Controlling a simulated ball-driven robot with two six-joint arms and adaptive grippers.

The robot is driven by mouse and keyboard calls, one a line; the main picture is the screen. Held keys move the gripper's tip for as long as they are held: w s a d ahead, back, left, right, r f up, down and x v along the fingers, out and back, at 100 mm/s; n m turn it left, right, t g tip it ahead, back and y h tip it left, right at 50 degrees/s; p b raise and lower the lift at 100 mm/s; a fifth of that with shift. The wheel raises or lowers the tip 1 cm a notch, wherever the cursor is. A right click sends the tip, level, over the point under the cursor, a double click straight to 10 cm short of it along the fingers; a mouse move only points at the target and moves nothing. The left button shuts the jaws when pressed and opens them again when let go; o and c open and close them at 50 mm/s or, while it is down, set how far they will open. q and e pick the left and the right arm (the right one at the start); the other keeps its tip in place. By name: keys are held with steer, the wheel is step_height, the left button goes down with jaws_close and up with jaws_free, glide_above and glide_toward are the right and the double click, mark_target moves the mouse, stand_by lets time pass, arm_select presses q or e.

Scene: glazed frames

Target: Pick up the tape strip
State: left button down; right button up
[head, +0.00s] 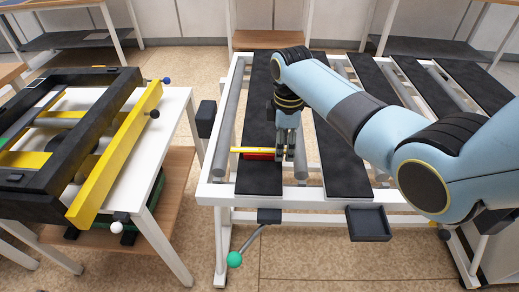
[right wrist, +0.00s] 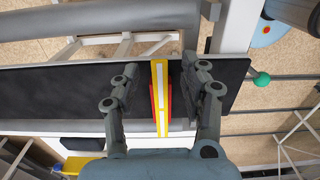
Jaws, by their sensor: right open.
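The tape strip (right wrist: 159,98) is a narrow yellow strip with a white line along its middle. In the right wrist view it lies across a red piece (right wrist: 153,103) on a black slat. My right gripper (right wrist: 160,88) is open, with one finger on each side of the strip and red piece. No clear contact shows. In the head view the strip (head: 249,150) and red piece (head: 259,157) show left of my right gripper (head: 285,158), which partly hides that spot. My left gripper is not in view.
The black slats lie on a white frame table (head: 300,191) with grey rollers. A dark small tray (head: 368,223) and a green-knobbed lever (head: 234,259) stick out at its front. A white table (head: 172,110) with a black and yellow frame stands at left.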

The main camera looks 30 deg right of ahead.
steer(key=shift+f, duration=0.2)
stand_by(0.3)
steer(key=c, duration=0.8)
